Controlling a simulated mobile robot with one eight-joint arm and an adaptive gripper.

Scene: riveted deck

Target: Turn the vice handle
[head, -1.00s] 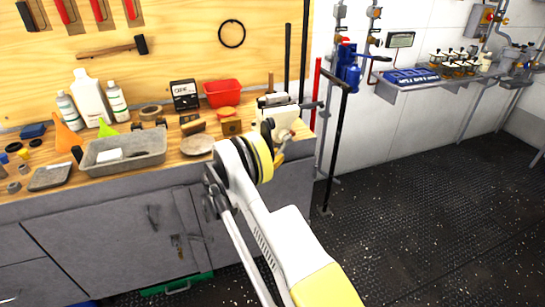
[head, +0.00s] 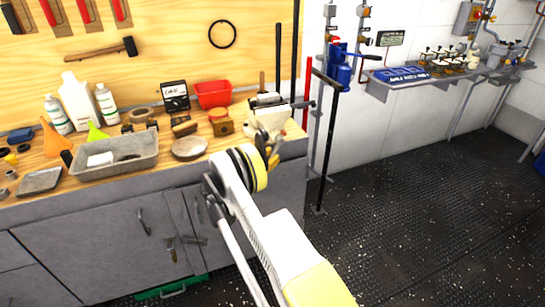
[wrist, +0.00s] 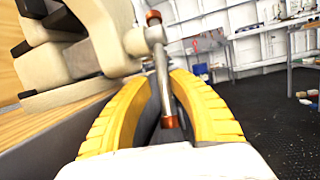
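The cream vice (head: 268,113) is fixed at the right end of the wooden bench top. In the wrist view its pale body (wrist: 75,55) fills the upper left. Its handle (wrist: 162,75) is a thin grey bar with copper-coloured ends, hanging nearly upright and slightly tilted from the vice screw. My gripper (wrist: 165,85) has yellow ribbed fingers, one on each side of the handle's lower part, with a dark gap between them. The fingers look apart; I cannot tell whether either touches the bar. In the head view my wrist hides most of the gripper (head: 272,158).
The bench top (head: 180,168) carries a grey tray (head: 115,160), a red bin (head: 213,95), bottles and small tools left of the vice. Grey cupboards (head: 100,255) stand below. A dark upright bar (head: 328,150) stands right of the bench. The deck floor (head: 420,210) at right is clear.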

